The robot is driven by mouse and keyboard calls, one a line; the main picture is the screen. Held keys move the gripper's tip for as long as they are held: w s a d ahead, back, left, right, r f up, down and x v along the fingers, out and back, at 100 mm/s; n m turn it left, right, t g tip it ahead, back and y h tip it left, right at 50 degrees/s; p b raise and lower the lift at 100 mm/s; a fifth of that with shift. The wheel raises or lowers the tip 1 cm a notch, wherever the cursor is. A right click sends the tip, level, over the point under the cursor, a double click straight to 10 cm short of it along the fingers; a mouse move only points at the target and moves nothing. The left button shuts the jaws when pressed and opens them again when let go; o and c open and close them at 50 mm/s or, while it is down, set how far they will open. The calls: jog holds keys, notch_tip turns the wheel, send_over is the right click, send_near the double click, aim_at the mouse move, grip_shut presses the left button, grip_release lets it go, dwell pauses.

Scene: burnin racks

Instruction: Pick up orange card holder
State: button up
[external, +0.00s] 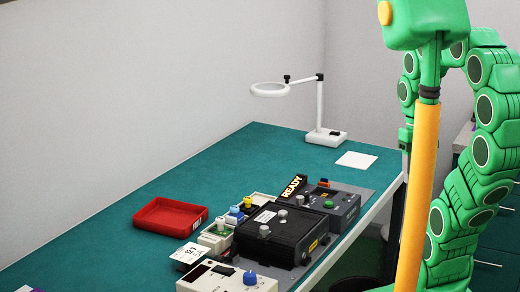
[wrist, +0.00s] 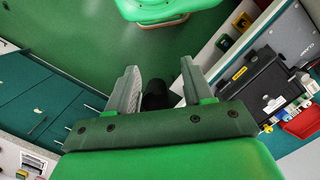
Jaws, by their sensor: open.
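No card holder shows clearly in either view. A small orange block (external: 324,181) stands at the back of the grey tester on the bench in the external view; I cannot tell whether it is the orange card holder. My gripper (wrist: 160,76) is open in the wrist view, with its two fingers apart and nothing held between them. It hangs over the green floor, away from the bench-top items. A dark round object shows beyond the fingers. In the external view my gripper is mostly hidden behind my own body at the right.
The teal bench (external: 190,172) carries a red tray (external: 171,217), a black box (external: 282,236), a grey tester (external: 333,204), a white instrument (external: 226,279), a ring lamp (external: 320,130) and a white pad (external: 356,160). Bench space behind the tray is clear. Teal drawers (external: 490,220) stand at right.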

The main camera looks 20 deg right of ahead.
jog(key=w+a+m+t+y, duration=0.2)
jog(key=w+a+m+y, duration=0.35)
jog(key=w, duration=0.45)
jog(key=w+a+m+t+y, duration=0.1)
jog(key=w+a+m+y, duration=0.4)
jog(key=w, duration=0.5)
jog(key=w+d+m+t, duration=0.4)
jog(key=w+d+m, duration=0.1)
jog(key=w+m, duration=0.35)
jog(key=w+d+m+t, duration=0.4)
jog(key=w+d+m, duration=0.2)
jog(key=w+m, duration=0.3)
jog(key=shift+n+h, duration=0.25)
jog(key=shift+n, duration=0.55)
jog(key=f, duration=1.9)
jog(key=shift+w+a+f, duration=0.15)
jog(key=shift+w+a, duration=0.2)
jog(key=shift+a, duration=0.05)
jog(key=shift+x, duration=3.9)
jog(key=shift+f, duration=0.15)
jog(key=shift+c, duration=0.3)
jog(key=shift+d, duration=0.1)
grip_shut()
